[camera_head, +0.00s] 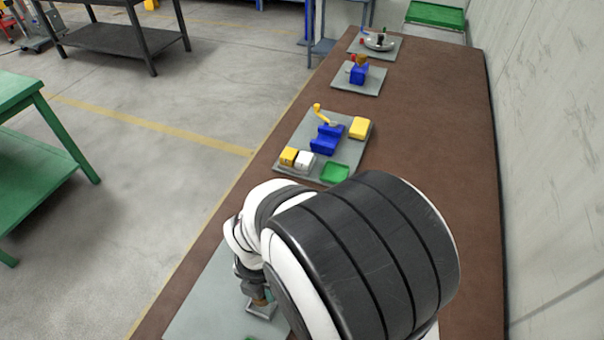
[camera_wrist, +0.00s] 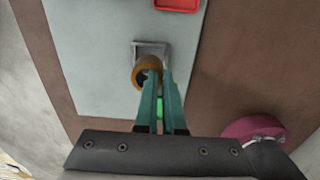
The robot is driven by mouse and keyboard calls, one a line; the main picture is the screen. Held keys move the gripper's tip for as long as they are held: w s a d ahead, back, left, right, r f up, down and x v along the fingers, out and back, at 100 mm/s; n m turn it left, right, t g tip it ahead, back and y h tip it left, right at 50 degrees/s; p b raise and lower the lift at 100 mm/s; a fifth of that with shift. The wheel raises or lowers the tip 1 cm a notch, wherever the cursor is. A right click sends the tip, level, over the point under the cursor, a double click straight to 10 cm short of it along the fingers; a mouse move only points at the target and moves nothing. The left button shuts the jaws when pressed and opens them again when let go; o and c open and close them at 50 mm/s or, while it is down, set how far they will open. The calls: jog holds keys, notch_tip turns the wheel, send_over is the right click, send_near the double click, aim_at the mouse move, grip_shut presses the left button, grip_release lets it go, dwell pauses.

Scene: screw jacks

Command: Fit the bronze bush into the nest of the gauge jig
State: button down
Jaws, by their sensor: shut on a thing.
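The bronze bush (camera_wrist: 140,72) is a short orange-brown ring with a dark bore in the wrist view. My gripper (camera_wrist: 159,76), with two teal fingers, is shut on the near right side of the bush. The gauge jig's nest (camera_wrist: 160,46) is a grey square frame just beyond the bush, which overlaps its near left part. I cannot tell whether the bush touches the nest or is above it. In the head view the grey jig (camera_head: 262,311) shows at lower left, with the bush (camera_head: 262,299) over it; my arm hides much around them.
The jig stands on a pale grey plate (camera_wrist: 95,60). A red tray (camera_wrist: 178,4) lies beyond it. A pink round thing (camera_wrist: 250,128) is at right, and something green (camera_wrist: 160,107) shows between the fingers. A blue vise (camera_head: 327,138) stands farther along the brown bench (camera_head: 432,110).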

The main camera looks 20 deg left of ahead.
jog(key=shift+a+f, duration=0.1)
jog(key=shift+f, duration=1.85)
jog(key=shift+f, duration=0.1)
jog(key=c, duration=1)
grip_release()
notch_tip(320, 180, up, 12)
jog(key=shift+r, duration=0.15)
jog(key=w+d+r+m, duration=0.2)
jog(key=d+r+m, duration=0.2)
jog(key=d+m, duration=0.75)
jog(key=s+d+r+m, duration=0.1)
jog(key=s+d+m, duration=0.2)
jog(key=m, duration=0.7)
jog(key=s+d+m+y, duration=0.1)
jog(key=s+d+m, duration=0.2)
jog(key=m, duration=0.7)
jog(key=s+d+r+m, duration=0.1)
jog(key=s+d+m, duration=0.2)
jog(key=d+m, duration=0.3)
jog(key=shift+s+d+r+m+y, duration=0.1)
jog(key=shift+r+m+y, duration=0.1)
jog(key=shift+m, duration=0.85)
jog(key=shift+s+r+m+y, duration=0.1)
jog(key=shift+r+m+y, duration=0.1)
jog(key=shift+m, duration=0.8)
